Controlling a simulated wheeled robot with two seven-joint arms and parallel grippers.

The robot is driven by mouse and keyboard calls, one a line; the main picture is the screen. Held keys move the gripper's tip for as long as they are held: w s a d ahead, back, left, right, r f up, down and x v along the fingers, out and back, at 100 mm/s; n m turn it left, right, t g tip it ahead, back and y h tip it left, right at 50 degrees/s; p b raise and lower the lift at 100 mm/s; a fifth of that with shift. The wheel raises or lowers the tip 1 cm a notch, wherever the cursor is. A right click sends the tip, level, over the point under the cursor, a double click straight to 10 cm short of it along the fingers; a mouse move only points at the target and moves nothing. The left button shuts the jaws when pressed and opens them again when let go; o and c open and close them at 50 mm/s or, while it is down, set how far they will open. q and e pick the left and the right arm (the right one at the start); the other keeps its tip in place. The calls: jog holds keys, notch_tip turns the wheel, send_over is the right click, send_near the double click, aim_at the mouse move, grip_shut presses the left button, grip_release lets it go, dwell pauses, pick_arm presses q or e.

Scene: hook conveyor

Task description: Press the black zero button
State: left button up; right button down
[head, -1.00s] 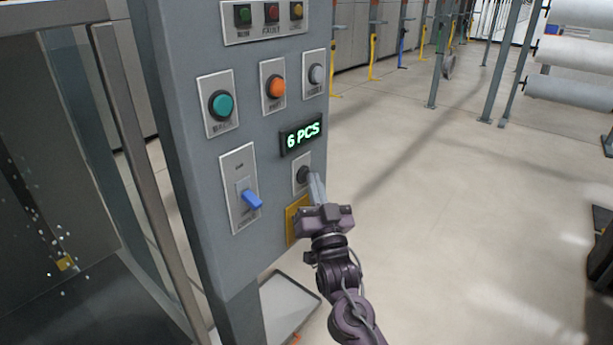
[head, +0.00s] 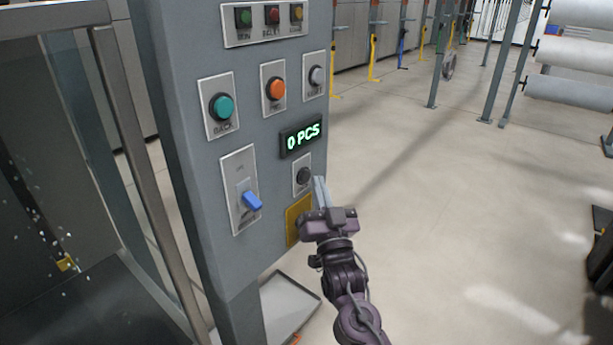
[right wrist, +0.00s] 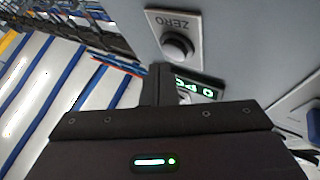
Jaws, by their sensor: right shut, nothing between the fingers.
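The black zero button (head: 304,175) sits on a pale plate low on the grey control panel, below the counter display (head: 302,138), which reads "0 PCS". In the right wrist view the button (right wrist: 177,46) shows as a dark round cap beside the word ZERO. My right gripper (head: 320,180) is shut and empty. Its fingertips are just to the right of the button, and a small gap seems to show between them. In the right wrist view the dark fingers (right wrist: 160,85) end below the button. My left gripper is in neither view.
The panel also carries a teal button (head: 222,107), an orange button (head: 275,89), a grey button (head: 317,76) and a blue lever switch (head: 251,201). A yellow plate (head: 298,220) is below the zero button. Open floor lies to the right.

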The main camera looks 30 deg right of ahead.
jog(key=shift+s, duration=0.15)
jog(key=shift+s+d+p, duration=0.15)
jog(key=shift+s+d, duration=0.15)
jog(key=shift+s, duration=0.45)
jog(key=shift+s+d+p, duration=0.15)
jog(key=shift+s+d, duration=0.2)
jog(key=shift+s, duration=0.4)
jog(key=shift+s+d+p, duration=0.15)
jog(key=shift+s+d, duration=0.15)
jog(key=shift+s, duration=0.45)
